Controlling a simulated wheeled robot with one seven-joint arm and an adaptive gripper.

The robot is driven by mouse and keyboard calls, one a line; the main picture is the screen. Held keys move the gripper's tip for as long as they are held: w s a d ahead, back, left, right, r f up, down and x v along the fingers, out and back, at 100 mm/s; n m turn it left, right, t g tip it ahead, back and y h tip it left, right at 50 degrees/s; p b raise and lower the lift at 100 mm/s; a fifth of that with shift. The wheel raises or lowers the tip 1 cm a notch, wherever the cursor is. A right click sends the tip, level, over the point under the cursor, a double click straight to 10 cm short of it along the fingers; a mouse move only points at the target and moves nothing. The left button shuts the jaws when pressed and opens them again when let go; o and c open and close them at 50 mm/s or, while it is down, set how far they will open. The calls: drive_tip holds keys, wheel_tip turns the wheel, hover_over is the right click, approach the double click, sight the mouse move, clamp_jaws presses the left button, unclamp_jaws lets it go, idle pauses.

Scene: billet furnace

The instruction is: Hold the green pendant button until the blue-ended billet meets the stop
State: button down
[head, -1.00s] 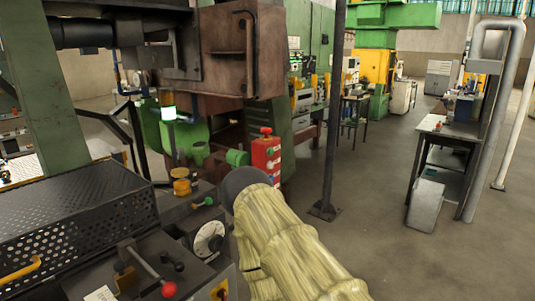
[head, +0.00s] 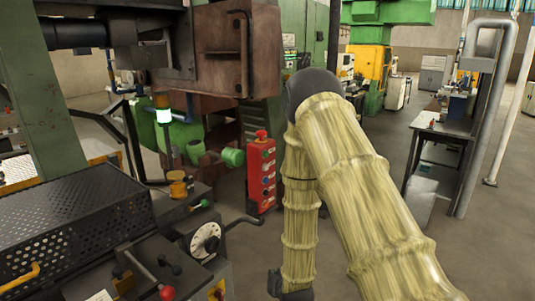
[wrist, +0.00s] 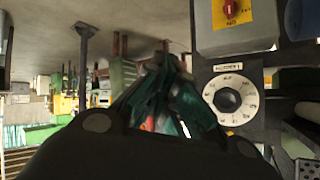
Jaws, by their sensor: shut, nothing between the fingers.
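The red pendant (head: 262,178) hangs left of my sleeved arm in the head view, with a red mushroom button on top and a column of small buttons. I cannot pick out its green button clearly. My arm bends down beside it, and only a dark wrist part shows at the bottom edge. My gripper (wrist: 165,72) shows in the wrist view, its dark teal fingers together and empty. A bit of red shows between the finger links; I cannot tell what it is. No blue-ended billet or stop can be made out.
A console with a white dial (head: 206,238), a red-ball lever (head: 167,292) and a perforated black cover (head: 75,225) stands at the left. The dial also shows in the wrist view (wrist: 236,97). A bench (head: 440,130) stands at the right, with open floor before it.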

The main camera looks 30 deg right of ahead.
sight(266, 154)
drive_tip(key=w+d+r+m+t+h, duration=0.1)
drive_tip(key=d+r, duration=0.4)
drive_tip(key=r, duration=0.6)
drive_tip(key=w+d+r+m+t+h+p, duration=0.1)
drive_tip(key=w+d+r+m+t+h, duration=0.1)
drive_tip(key=w+d+r, duration=0.4)
drive_tip(key=w+d+r+m+t+h+p, duration=0.1)
drive_tip(key=w+d+r+m+t+h, duration=0.1)
drive_tip(key=r, duration=1.5)
drive_tip(key=w+d+m+t, duration=0.1)
drive_tip(key=w+d+t, duration=0.1)
drive_tip(key=d, duration=0.1)
drive_tip(key=shift+w+d, duration=0.15)
drive_tip(key=shift+d, duration=0.05)
drive_tip(key=shift+w+a, duration=0.1)
drive_tip(key=shift+w, duration=0.05)
drive_tip(key=w+a, duration=0.3)
drive_tip(key=w, duration=0.5)
drive_tip(key=shift+a, duration=0.15)
drive_tip(key=shift+w+a, duration=0.2)
drive_tip(key=shift+w, duration=0.1)
